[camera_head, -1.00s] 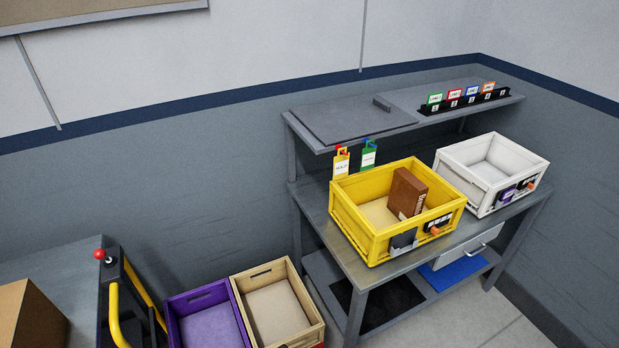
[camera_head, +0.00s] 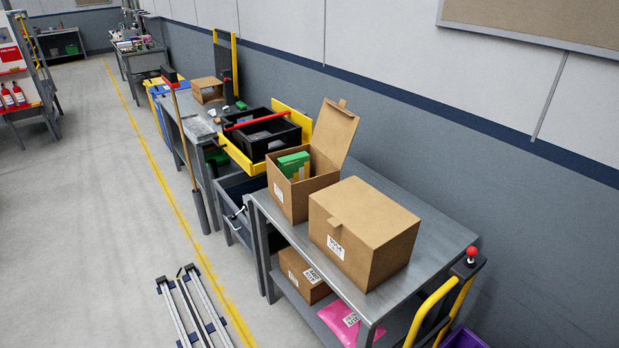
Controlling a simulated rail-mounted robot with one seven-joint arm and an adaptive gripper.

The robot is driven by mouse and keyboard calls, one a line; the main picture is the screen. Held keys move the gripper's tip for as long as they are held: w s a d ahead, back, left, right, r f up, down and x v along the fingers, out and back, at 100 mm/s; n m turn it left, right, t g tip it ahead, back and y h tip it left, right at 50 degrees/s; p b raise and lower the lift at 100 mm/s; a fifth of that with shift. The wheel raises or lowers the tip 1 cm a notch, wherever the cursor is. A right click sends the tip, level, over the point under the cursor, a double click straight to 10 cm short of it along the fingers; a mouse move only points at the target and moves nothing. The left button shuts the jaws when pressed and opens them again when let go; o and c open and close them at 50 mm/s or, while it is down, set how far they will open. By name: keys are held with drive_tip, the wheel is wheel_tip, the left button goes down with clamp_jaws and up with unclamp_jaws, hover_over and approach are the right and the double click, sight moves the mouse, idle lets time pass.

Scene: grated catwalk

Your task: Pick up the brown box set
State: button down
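A closed brown cardboard box (camera_head: 375,222) with a white label stands on the near end of the grey metal table (camera_head: 445,245). Behind it, an open brown cardboard box (camera_head: 318,188) has its lid raised and holds green and yellow packs (camera_head: 293,164). A smaller brown box (camera_head: 302,272) with a label sits on the shelf below. I cannot tell from this view which of these, if any, is the brown box set. The brown box in the yellow crate is out of view now. My gripper is not in view.
A pink package (camera_head: 345,322) lies on the lower shelf. A black crate with a red bar (camera_head: 262,134) stands on a yellow-framed cart beyond. A yellow handle with a red knob (camera_head: 472,252) is at the near right. The floor left of the yellow line is largely clear.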

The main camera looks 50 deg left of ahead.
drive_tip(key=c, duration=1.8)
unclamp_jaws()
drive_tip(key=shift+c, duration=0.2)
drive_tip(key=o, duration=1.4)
